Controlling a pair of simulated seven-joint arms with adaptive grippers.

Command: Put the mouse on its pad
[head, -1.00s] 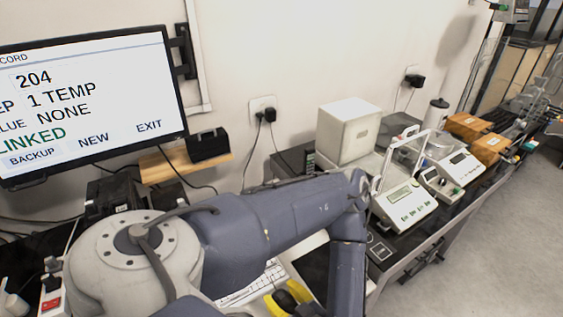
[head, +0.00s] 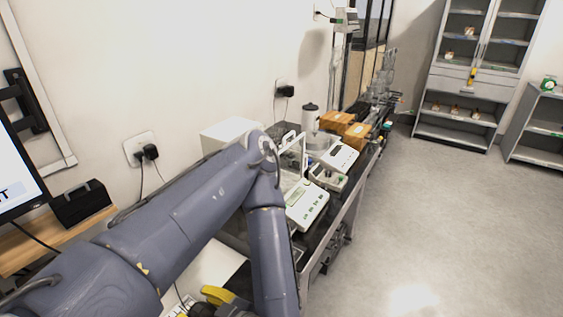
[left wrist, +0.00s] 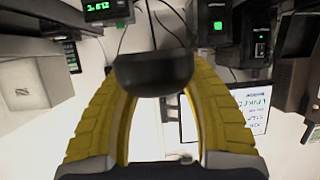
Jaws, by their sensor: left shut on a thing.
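My left gripper (head: 214,297) shows only in part at the bottom edge of the head view, beside my arm. In the left wrist view its two yellow fingers (left wrist: 152,88) are shut on the black mouse (left wrist: 153,70), one on each side. The mouse is held at the fingertips. My left arm covers much of the table in the head view. I cannot make out the mouse pad for certain in either view now. My right gripper is in neither view.
A monitor (head: 18,170) stands at the left edge. A white box (head: 228,131), a weighing scale (head: 305,204), another scale (head: 340,157) and orange-brown boxes (head: 337,121) line the table along the wall. Open floor (head: 430,220) lies to the right, with a grey cabinet (head: 463,75) beyond.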

